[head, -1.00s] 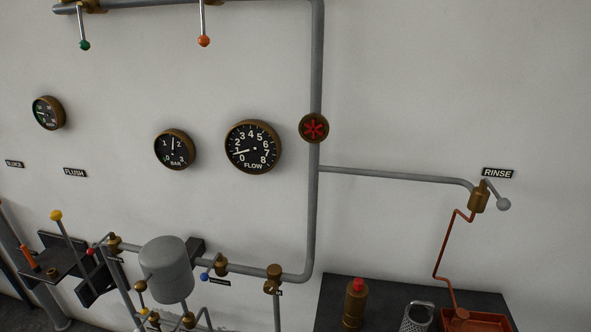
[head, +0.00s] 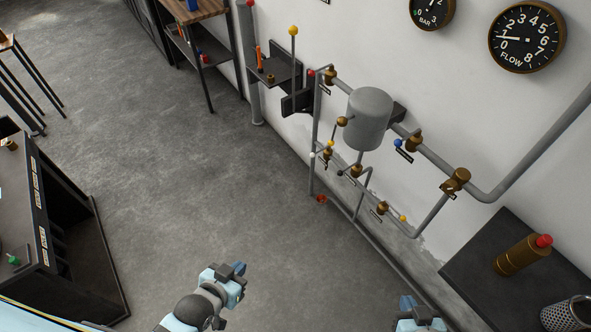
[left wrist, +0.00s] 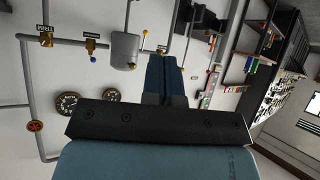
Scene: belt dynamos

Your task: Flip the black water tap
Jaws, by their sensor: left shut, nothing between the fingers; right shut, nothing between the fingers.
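Several small brass taps sit on the grey pipes along the wall. One brass tap (head: 455,182) is at the pipe's right bend; its handle colour is unclear. Another tap with a blue knob (head: 398,143) is to its left, and one with a yellow knob (head: 403,218) is lower. My left gripper (head: 238,269) is shut and empty over the floor, apart from the pipes. It also shows in the left wrist view (left wrist: 165,72). My right gripper (head: 423,309) is shut at the bottom edge, partly cut off.
A grey tank (head: 369,118) hangs among the pipes. A black table (head: 478,262) at right holds a brass bottle (head: 522,255) and a metal mesh cup (head: 568,316). A dark bench (head: 60,240) stands at left. The floor between is clear.

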